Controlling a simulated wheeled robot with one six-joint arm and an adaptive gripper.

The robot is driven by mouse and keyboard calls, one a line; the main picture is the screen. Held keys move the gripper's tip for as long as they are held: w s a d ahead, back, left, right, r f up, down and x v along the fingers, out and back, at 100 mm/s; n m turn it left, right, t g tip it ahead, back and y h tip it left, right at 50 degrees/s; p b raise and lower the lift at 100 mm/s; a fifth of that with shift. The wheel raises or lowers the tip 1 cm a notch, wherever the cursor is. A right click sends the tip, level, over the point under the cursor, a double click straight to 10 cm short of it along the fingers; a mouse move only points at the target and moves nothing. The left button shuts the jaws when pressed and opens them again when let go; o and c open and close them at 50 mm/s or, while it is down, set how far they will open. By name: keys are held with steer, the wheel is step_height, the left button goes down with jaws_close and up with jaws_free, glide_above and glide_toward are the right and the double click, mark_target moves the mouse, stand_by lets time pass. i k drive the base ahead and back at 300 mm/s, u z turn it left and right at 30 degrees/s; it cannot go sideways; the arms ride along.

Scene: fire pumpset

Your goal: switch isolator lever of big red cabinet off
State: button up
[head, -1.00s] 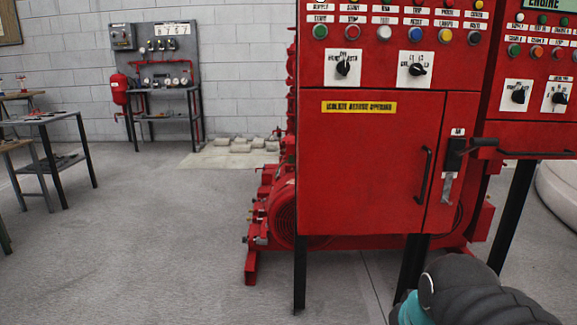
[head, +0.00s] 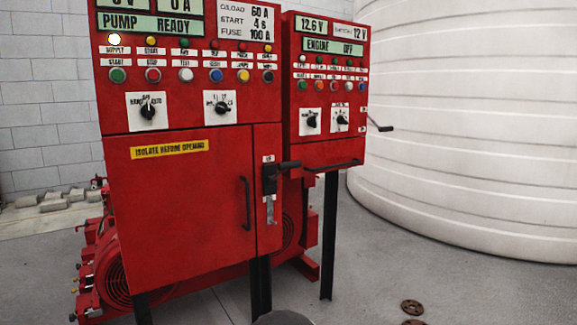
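The big red cabinet (head: 180,200) stands left of centre in the head view, its door shut. The isolator is a black switch on the narrow panel right of the door. Its black lever (head: 286,165) sticks out to the right. A small white label (head: 268,158) sits above it, its lettering too small to read surely. A grey metal plate (head: 270,209) hangs below the lever. A dark rounded piece of my arm shows at the bottom edge, below the cabinet. My gripper is not in view, and nothing is seen touching the lever.
A second red cabinet (head: 330,90) stands to the right, with a black crank-like handle (head: 380,127) on its side. A large white tank (head: 465,120) fills the right. Rusty round pieces (head: 411,307) lie on the floor. The floor at lower right is mostly clear.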

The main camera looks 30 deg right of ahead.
mark_target(282, 167)
steer(key=k, duration=0.5)
steer(key=z, duration=1.15)
steer(key=i, duration=0.6)
steer(key=u, duration=0.55)
